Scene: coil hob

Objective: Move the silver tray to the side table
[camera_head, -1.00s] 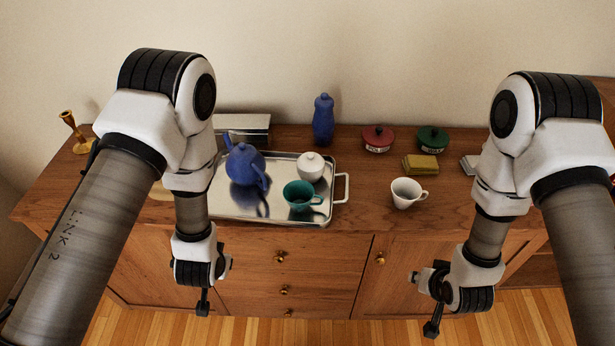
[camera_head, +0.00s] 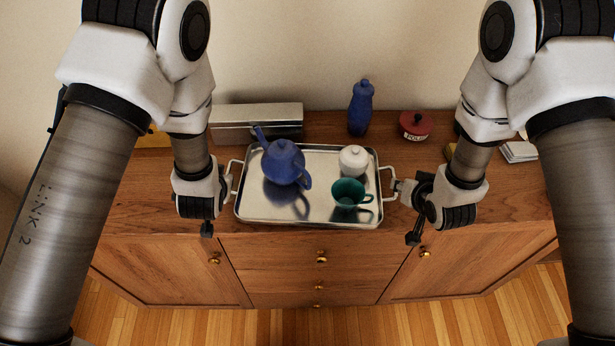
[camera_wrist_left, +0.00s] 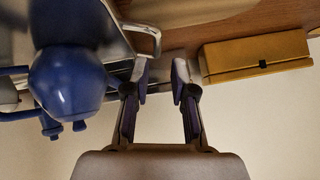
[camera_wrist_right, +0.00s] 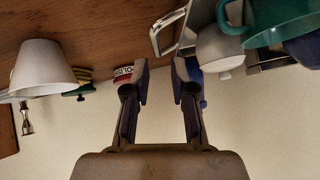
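The silver tray (camera_head: 310,214) lies on the wooden sideboard, carrying a blue teapot (camera_head: 284,162), a white lidded pot (camera_head: 353,160) and a teal cup (camera_head: 348,193). My left gripper (camera_head: 229,188) is open beside the tray's left handle (camera_head: 234,178). In the left wrist view, that handle (camera_wrist_left: 146,34) shows close to the open fingertips (camera_wrist_left: 160,66). My right gripper (camera_head: 397,188) is beside the right handle (camera_head: 389,182). In the right wrist view, its fingers (camera_wrist_right: 160,66) are open, with the handle (camera_wrist_right: 168,32) just beyond them.
A silver box (camera_head: 257,118), blue bottle (camera_head: 361,108) and red pot (camera_head: 415,125) stand behind the tray. A yellow box (camera_wrist_left: 255,58) lies near my left gripper; a white cup (camera_wrist_right: 42,68) stands near my right. No side table is visible.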

